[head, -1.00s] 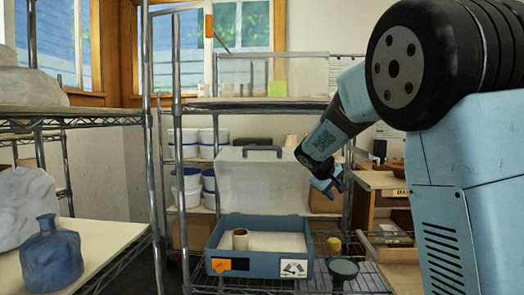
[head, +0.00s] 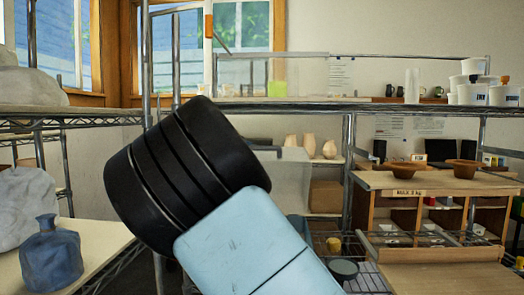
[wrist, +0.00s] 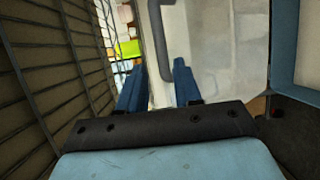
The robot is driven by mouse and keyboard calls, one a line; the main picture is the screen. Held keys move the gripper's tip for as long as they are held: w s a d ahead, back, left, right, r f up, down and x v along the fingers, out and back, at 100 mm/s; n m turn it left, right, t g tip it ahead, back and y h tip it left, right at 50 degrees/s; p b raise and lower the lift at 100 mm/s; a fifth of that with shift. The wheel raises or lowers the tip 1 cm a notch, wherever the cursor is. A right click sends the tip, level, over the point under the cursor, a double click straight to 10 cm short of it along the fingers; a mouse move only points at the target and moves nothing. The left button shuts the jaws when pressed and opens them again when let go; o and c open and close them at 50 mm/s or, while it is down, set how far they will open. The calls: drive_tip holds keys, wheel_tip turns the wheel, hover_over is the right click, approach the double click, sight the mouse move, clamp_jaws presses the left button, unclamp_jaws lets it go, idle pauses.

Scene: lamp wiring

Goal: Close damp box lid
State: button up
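The damp box lid (head: 292,185) is a translucent panel standing upright at the back of its box, partly hidden behind my arm in the head view. Its dark handle (head: 264,149) shows just above my arm. In the wrist view the lid (wrist: 228,45) fills the right of centre, and its grey handle (wrist: 157,45) appears between my fingers. My gripper (wrist: 160,72) is open, with two blue fingers apart. I cannot tell whether the handle is within their reach. The blue box (wrist: 284,45) shows at the wrist view's right edge; my arm hides most of it in the head view.
A wire rack (wrist: 50,75) runs along the wrist view's left side. A blue bottle (head: 51,258) stands at left. A wooden cabinet (head: 430,182) stands at right.

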sight(261, 149)
drive_tip(key=x, duration=1.3)
drive_tip(key=shift+s+d+f, duration=0.1)
drive_tip(key=shift+f, duration=0.05)
clamp_jaws()
